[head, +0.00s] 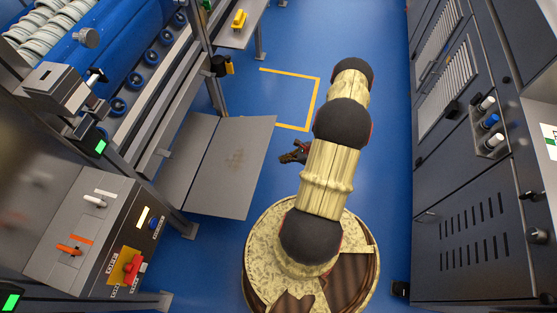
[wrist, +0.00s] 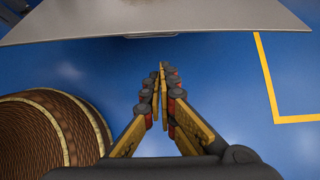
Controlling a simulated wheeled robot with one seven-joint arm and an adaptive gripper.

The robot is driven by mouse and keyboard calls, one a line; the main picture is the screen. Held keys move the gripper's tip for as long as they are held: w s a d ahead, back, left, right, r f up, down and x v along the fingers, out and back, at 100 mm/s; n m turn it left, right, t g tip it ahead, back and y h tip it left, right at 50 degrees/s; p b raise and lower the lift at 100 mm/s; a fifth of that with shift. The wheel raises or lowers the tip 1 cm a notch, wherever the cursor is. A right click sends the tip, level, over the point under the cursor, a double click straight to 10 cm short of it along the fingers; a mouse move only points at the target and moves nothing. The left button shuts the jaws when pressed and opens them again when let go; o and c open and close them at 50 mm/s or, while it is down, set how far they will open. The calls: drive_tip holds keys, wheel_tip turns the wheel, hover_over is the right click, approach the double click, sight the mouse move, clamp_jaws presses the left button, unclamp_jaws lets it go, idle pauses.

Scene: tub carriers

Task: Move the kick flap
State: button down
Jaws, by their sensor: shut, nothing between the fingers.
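The kick flap appears to be the flat grey panel (head: 238,168) low on the side of the blue machine, sticking out over the floor. A second grey panel (head: 187,160) adjoins it on the machine side. In the wrist view the grey panel (wrist: 160,20) spans the top, with a small lip at the middle of its near edge. My gripper (head: 284,158) is just right of the panel's outer edge in the head view, apart from it. In the wrist view its fingers (wrist: 161,72) are together and empty, pointing toward that edge with blue floor between.
A control box (head: 90,232) with a red knob stands at lower left. Dark cabinets (head: 470,200) line the right side. A yellow floor marking (head: 317,100) lies beyond my arm. The blue floor around it is clear. My round base shows in both views.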

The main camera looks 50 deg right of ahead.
drive_tip(key=shift+s+d+r, duration=0.1)
drive_tip(key=shift+s+r, duration=0.2)
drive_tip(key=shift+s, duration=0.05)
drive_tip(key=s+a+r+n+g+y, duration=0.1)
drive_tip(key=s+a+r+n+y, duration=0.2)
drive_tip(key=a, duration=0.5)
drive_tip(key=w+a+r+n+g+h, duration=0.1)
drive_tip(key=a+r+n+g, duration=0.15)
drive_tip(key=r+n, duration=0.7)
drive_tip(key=a+r+n+g+h+p, duration=0.15)
drive_tip(key=a+r, duration=0.25)
drive_tip(key=r, duration=1.2)
drive_tip(key=w+a+r+n+g, duration=0.1)
drive_tip(key=a+r+n+g, duration=0.25)
drive_tip(key=r+n, duration=0.65)
drive_tip(key=s+a+r+n+t+h, duration=0.1)
drive_tip(key=a+r+n+t, duration=0.1)
drive_tip(key=a+r, duration=0.4)
drive_tip(key=s+a+r+n+t+h+p, duration=0.1)
drive_tip(key=a+r, duration=0.5)
drive_tip(key=r, duration=0.7)
drive_tip(key=s+a+r+n+t+h, duration=0.1)
drive_tip(key=a+r+n+t+h, duration=0.1)
drive_tip(key=a+r, duration=0.4)
wheel_tip(320, 180, up, 4)
drive_tip(key=shift+f+n+t+p, duration=0.1)
drive_tip(key=shift+n+t+p, duration=0.35)
drive_tip(key=shift+n, duration=0.75)
